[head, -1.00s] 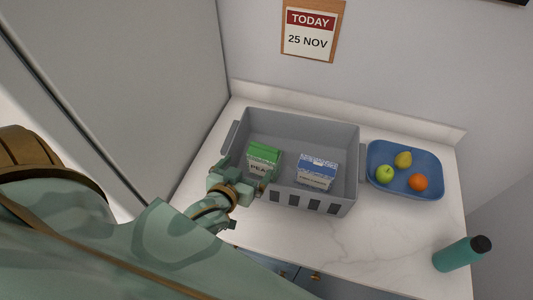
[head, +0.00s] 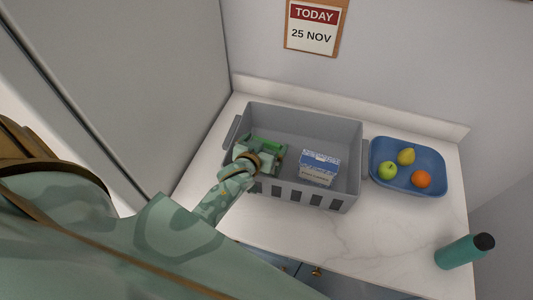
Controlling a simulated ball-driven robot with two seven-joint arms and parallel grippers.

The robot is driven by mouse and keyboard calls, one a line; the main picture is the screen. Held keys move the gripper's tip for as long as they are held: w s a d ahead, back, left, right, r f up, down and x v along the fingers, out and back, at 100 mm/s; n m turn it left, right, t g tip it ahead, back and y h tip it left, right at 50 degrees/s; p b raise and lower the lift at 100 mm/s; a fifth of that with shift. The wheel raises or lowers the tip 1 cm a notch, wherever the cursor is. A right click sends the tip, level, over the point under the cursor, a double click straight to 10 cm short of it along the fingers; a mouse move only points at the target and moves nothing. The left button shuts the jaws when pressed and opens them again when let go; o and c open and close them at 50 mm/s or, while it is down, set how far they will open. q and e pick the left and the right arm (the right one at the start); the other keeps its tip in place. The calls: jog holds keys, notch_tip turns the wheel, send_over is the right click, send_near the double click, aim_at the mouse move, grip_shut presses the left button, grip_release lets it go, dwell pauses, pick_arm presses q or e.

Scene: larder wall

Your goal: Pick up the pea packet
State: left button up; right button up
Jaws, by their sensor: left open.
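The green pea packet (head: 269,144) stands in the left part of the grey crate (head: 340,128). Only some of its green top shows; my gripper covers its front and label. My left gripper (head: 266,148) is over the crate's left side, its open fingers at the packet, one toward each side of it. I cannot tell whether the fingers touch it. My right gripper is not in view.
A blue and white box (head: 319,167) stands in the crate to the right of the packet. A blue tray (head: 435,158) with a green apple, a pear and an orange lies right of the crate. A teal bottle (head: 460,252) is at the right front. The front counter is clear.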

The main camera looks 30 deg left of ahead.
pick_arm(q)
jog(key=shift+r, duration=0.1)
jog(key=c, duration=1.6)
